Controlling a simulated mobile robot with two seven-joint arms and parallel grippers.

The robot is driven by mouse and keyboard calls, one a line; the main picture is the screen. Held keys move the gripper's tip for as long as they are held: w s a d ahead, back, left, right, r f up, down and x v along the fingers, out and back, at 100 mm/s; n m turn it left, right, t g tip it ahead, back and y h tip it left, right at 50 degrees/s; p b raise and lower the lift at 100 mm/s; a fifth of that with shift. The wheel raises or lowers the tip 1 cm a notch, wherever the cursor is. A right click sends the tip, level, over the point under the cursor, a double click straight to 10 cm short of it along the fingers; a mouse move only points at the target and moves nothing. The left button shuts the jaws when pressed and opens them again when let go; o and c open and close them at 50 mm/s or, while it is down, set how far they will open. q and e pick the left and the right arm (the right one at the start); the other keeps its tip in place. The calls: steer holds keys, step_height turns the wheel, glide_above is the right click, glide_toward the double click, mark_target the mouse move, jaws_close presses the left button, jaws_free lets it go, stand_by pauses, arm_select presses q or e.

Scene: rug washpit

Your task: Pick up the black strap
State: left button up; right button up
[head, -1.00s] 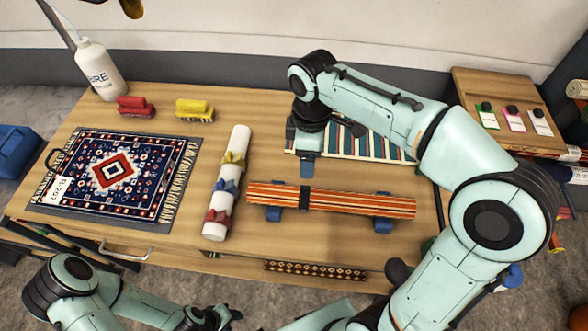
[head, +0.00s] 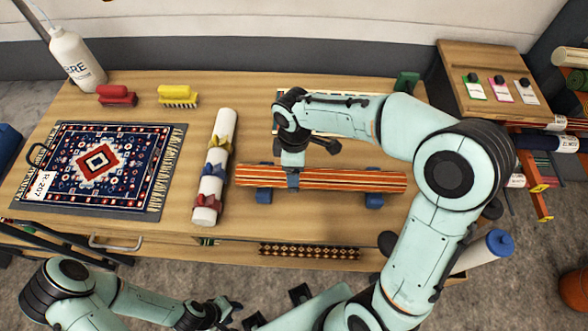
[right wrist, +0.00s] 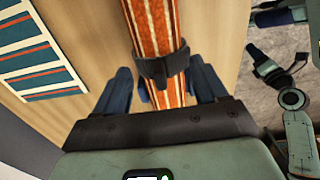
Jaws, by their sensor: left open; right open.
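The black strap (right wrist: 163,69) is wrapped around a rolled orange-striped rug (head: 345,180) on the table. In the right wrist view, the rug (right wrist: 150,25) runs between the fingers of my open right gripper (right wrist: 161,70), with the strap between the fingertips. I cannot tell whether the fingers touch it. In the head view, my right gripper (head: 292,178) is over the left part of the roll and hides the strap. My left gripper (head: 230,311) is open and empty, low in front of the table.
Blue supports (head: 264,196) hold the roll. A patterned rug (head: 100,165), a red brush (head: 117,96) and a yellow brush (head: 178,97) lie further left. A striped flat rug (right wrist: 35,55) lies behind.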

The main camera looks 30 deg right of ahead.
steer(key=shift+f, duration=0.1)
steer(key=shift+c, duration=0.3)
steer(key=c, duration=1.1)
